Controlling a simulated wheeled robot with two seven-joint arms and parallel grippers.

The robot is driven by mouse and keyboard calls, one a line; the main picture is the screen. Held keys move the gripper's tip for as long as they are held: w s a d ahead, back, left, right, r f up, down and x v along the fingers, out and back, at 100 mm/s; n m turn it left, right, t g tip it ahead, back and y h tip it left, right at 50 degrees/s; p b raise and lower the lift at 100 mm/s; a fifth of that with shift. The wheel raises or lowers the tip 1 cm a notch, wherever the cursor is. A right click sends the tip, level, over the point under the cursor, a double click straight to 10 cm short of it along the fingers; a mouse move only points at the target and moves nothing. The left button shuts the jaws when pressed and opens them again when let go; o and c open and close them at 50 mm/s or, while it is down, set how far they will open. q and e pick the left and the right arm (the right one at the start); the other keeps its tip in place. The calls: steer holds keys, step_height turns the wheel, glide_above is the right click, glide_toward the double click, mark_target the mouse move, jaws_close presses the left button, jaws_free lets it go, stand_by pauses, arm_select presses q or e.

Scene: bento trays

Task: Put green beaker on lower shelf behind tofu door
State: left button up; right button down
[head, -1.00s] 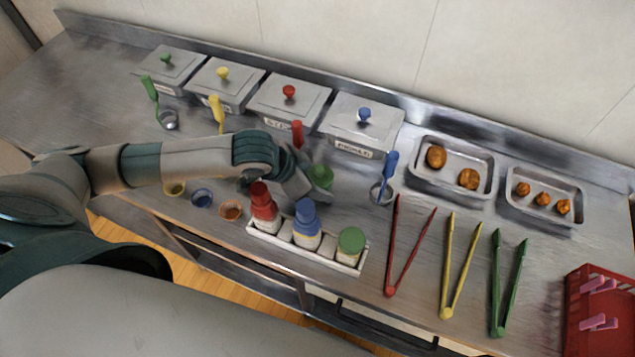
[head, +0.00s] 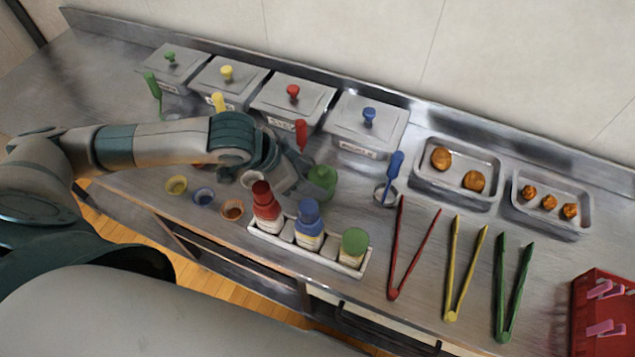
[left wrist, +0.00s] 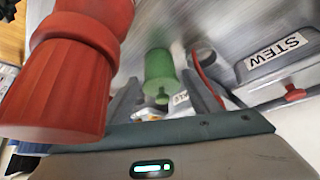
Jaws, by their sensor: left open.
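The green beaker (head: 321,180) stands upright on the counter, behind the sauce bottle rack. My left gripper (head: 302,174) is open just left of it, with its fingers pointing toward the beaker. In the left wrist view, the beaker (left wrist: 160,68) shows ahead, between the two open fingers (left wrist: 163,97). I cannot tell whether either finger touches it. My right gripper is not in view. An open space (head: 215,258) shows under the counter's front edge. I cannot read a tofu label on any cabinet door.
A red bottle (head: 265,205) stands close in front and looms large in the left wrist view (left wrist: 75,75). Blue and green-capped bottles share its white rack (head: 349,269). Lidded containers (head: 290,97) stand behind. Tongs (head: 460,275) and food trays (head: 421,197) lie to the right.

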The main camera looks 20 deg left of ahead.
arm_select(q)
steer(key=v, duration=0.3)
steer(key=shift+b, duration=0.35)
steer(key=p+v, duration=0.1)
steer(key=v, duration=0.2)
steer(key=shift+r+p, duration=0.15)
steer(key=shift+p, duration=0.25)
